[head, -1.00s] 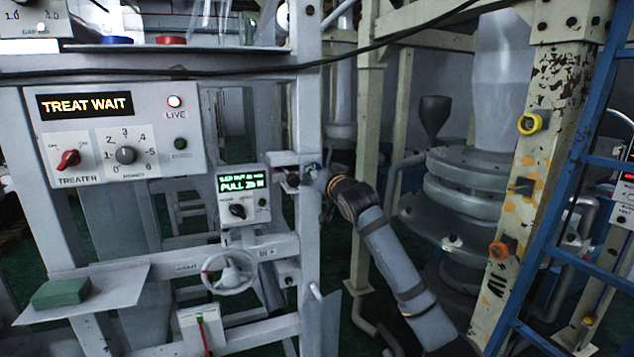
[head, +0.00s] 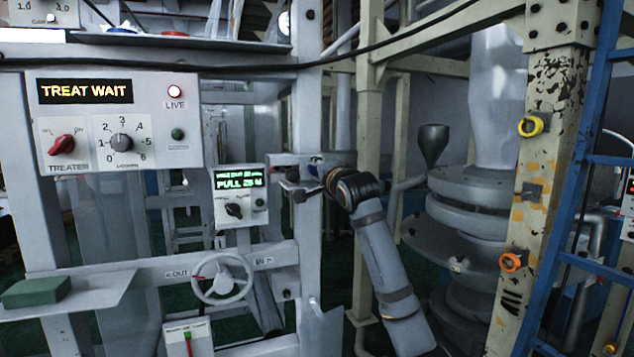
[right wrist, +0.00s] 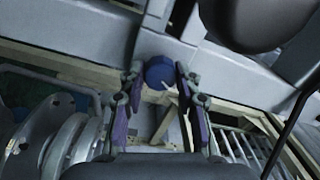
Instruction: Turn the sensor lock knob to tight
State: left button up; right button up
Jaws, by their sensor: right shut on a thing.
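My right gripper (head: 292,188) reaches in from the right to the white upright, just below the crossbar beside the small display box. In the right wrist view a round blue knob (right wrist: 159,72) sits between the fingertips of the right gripper (right wrist: 157,82), which is shut on it. In the head view the held knob is mostly hidden by the gripper; no tight or loose mark can be read. The small display box (head: 240,197) left of the gripper reads "PULL" and a number near 25 in green. My left gripper is not in view.
A white handwheel (head: 222,279) is below the display box. A treater panel (head: 115,120) reading "TREAT WAIT" with a lit red lamp is at upper left. A green block (head: 36,291) lies on the left shelf. Right of my arm stand a cream post (head: 545,150) and blue ladder (head: 590,200).

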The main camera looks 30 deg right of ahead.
jog(key=shift+m+b, duration=0.75)
jog(key=shift+m, duration=0.25)
jog(key=o, duration=1.1)
jog(key=shift+o, duration=0.2)
jog(key=v, duration=1.2)
